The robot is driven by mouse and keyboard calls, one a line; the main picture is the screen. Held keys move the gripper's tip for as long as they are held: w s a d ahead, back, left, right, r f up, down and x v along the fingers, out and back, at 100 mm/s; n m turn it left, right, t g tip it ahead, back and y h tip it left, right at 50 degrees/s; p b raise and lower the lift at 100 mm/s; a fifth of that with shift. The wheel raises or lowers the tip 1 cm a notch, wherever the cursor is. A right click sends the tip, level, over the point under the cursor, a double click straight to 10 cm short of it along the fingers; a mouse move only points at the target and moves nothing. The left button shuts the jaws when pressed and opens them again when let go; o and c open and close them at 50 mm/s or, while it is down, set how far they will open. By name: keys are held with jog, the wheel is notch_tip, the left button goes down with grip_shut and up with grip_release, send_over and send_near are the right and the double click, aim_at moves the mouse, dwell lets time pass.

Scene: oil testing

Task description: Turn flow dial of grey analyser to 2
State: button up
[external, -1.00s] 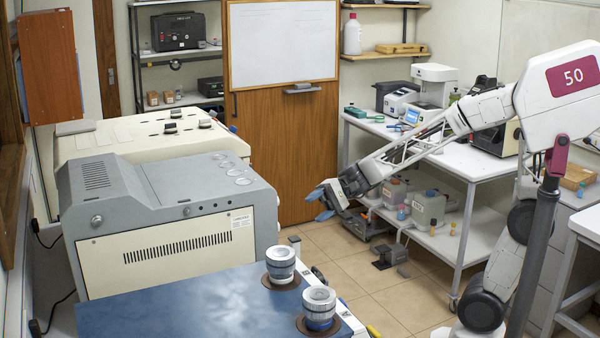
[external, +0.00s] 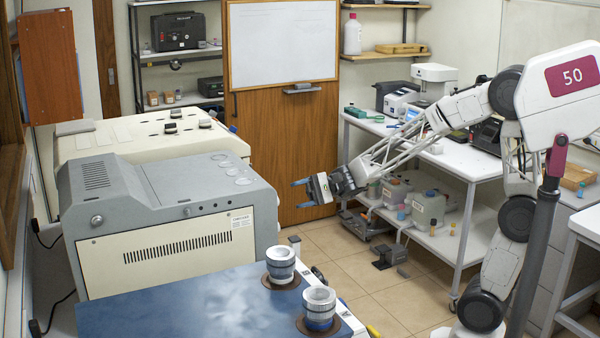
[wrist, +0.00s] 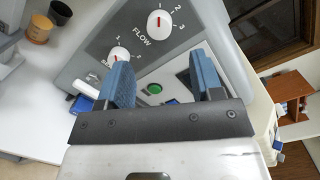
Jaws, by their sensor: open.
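The grey analyser (external: 175,185) stands on the left in the external view, and its dial panel faces away from that camera. In the wrist view its white flow dial (wrist: 159,24), labelled FLOW, is at the top middle with numbers 1, 2 and 3 around it. The dial's red mark points up, close to the 1. My gripper (external: 301,194) is to the right of the analyser, apart from it, with its fingers pointing towards it. In the wrist view my gripper (wrist: 160,62) is open and empty, with the flow dial ahead of and above the gap between its blue fingers.
A second white dial (wrist: 119,54) sits beside the left finger, its label partly hidden. A green button (wrist: 154,88) shows between the fingers. A blue bench (external: 190,300) with two metal cups (external: 281,262) stands in front. Open floor lies below my gripper.

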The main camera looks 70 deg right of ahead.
jog(key=x, duration=0.7)
jog(key=shift+a, duration=0.15)
jog(key=shift+w, duration=0.15)
jog(key=c, duration=0.9)
jog(key=shift+m, duration=0.5)
jog(key=shift+f+m+t, duration=0.1)
jog(key=shift+m+t, duration=0.15)
jog(key=shift+m, duration=2.1)
jog(key=shift+f+m+t, duration=0.1)
jog(key=shift+m+t, duration=0.15)
jog(key=shift+m, duration=2.1)
